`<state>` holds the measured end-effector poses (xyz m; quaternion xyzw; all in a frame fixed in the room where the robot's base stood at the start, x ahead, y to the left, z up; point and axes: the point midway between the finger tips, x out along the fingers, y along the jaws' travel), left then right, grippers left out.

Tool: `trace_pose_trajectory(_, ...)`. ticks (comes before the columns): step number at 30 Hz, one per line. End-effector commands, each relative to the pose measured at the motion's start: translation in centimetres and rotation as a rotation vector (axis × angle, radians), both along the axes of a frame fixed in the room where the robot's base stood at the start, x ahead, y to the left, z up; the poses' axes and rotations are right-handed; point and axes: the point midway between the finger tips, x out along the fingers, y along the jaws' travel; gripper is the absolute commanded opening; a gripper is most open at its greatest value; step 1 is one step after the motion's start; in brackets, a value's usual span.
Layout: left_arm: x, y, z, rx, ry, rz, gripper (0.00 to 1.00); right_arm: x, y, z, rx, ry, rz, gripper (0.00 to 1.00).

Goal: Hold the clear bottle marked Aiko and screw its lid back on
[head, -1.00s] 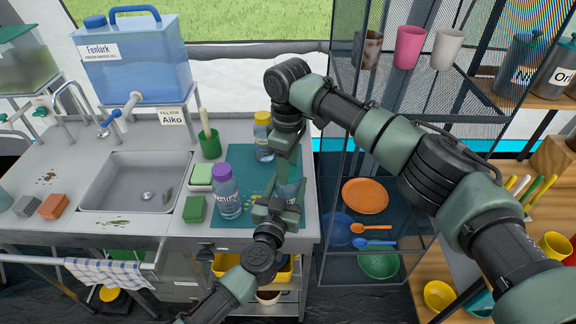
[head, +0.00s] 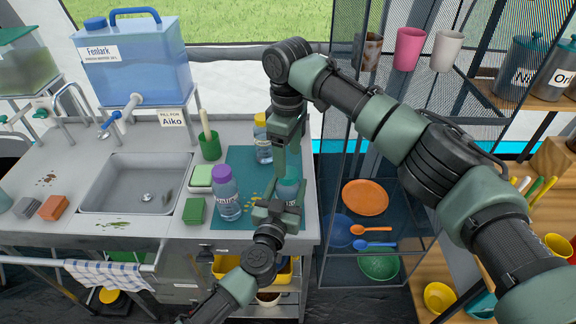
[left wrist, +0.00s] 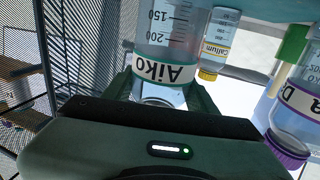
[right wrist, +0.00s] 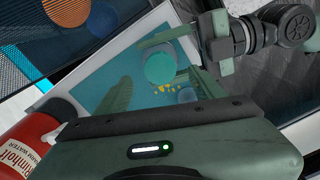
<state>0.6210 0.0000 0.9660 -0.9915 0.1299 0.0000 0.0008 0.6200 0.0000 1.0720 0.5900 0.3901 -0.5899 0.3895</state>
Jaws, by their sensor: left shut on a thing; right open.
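The clear Aiko bottle (head: 288,190) stands upright at the right end of the teal mat (head: 238,160). Its name band shows upside down in the left wrist view (left wrist: 165,68). My left gripper (head: 277,208) is shut around the bottle's lower part. A round teal lid (right wrist: 160,68) shows from above in the right wrist view, on top of the bottle; how tightly it sits I cannot tell. My right gripper (head: 282,165) is open, pointing down just above the lid, its fingers on either side. The right fingers partly hide the bottle top in the head view.
A purple-lidded bottle (head: 228,195) stands left of the Aiko bottle, and a yellow-lidded Callum bottle (head: 263,140) behind. A green cup (head: 210,146), green sponge (head: 194,211) and the sink (head: 135,183) are further left. A mesh shelf (head: 335,130) stands close on the right.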

Motion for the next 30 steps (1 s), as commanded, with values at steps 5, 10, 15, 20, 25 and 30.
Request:
trace_pose_trajectory(5,0.0,0.0,0.0,0.000,0.000,0.000,0.00,0.1,0.0,4.0,0.000,-0.002,-0.001,0.68)
trace_pose_trajectory(10,0.0,0.0,0.0,0.000,0.000,0.000,0.00,0.0,0.0,6.5,0.000,-0.001,-0.001,0.68)
trace_pose_trajectory(15,0.0,0.0,0.0,0.000,0.000,0.000,0.00,0.0,0.0,7.6,-0.002,0.001,-0.001,0.68)
trace_pose_trajectory(20,0.0,0.0,0.0,0.000,0.000,0.000,0.00,0.0,0.0,7.7,-0.002,0.001,-0.001,0.68)
trace_pose_trajectory(25,0.0,0.0,0.0,0.000,0.000,0.000,0.74,0.0,0.0,7.6,-0.001,0.000,0.000,0.68)
trace_pose_trajectory(30,0.0,0.0,0.0,0.000,0.000,0.000,0.83,0.0,0.0,7.6,-0.001,0.000,0.000,0.68)
